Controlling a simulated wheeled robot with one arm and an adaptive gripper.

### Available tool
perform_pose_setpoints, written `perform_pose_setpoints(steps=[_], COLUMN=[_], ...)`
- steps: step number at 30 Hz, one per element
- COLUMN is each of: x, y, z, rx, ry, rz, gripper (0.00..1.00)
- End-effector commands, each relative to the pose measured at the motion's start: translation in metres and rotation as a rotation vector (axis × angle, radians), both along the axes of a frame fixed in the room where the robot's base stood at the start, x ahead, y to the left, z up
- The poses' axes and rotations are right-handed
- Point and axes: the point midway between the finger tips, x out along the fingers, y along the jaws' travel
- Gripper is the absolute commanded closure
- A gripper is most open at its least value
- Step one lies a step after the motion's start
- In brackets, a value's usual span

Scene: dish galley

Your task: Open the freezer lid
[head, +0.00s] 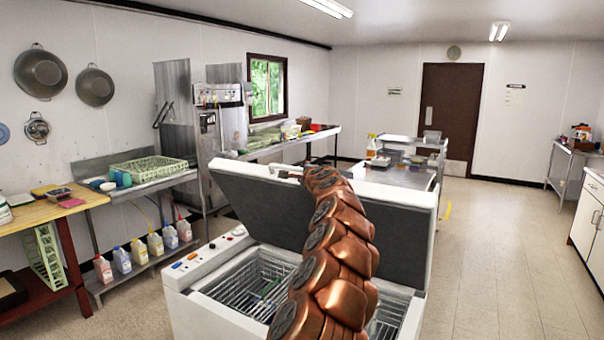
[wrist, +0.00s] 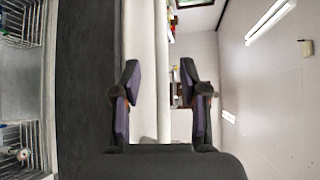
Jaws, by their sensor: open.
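The chest freezer (head: 215,318) stands in front of me, white, with wire baskets (head: 262,278) inside. Its lid (head: 400,193) is raised and leans steeply back, its dark grey underside (head: 265,205) facing me. My copper-coloured arm reaches up across the opening and hides part of the lid and baskets. My gripper (head: 290,173) is at the lid's top edge, small in the head view. In the wrist view my gripper (wrist: 159,82) is open, with the lid's white edge (wrist: 137,50) and a thin white bar between its fingers. I cannot tell whether the fingers touch it.
A steel counter with a green dish rack (head: 148,168) and a wooden table (head: 50,207) stand left. Several bottles (head: 139,252) line a low shelf. A steel table (head: 400,177) stands behind the lid. The floor at right (head: 500,270) is clear.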

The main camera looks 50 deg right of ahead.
Motion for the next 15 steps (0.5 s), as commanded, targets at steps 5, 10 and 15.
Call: perform_pose_setpoints(steps=[5,10,15], x=[-0.009,-0.02,-0.027], y=[0.009,0.015,0.022], z=[0.005,0.006,0.006], rx=[-0.003,0.0,0.0], ry=[-0.003,-0.004,-0.001], rz=[0.004,0.001,0.004], gripper=[0.57,0.57,0.57])
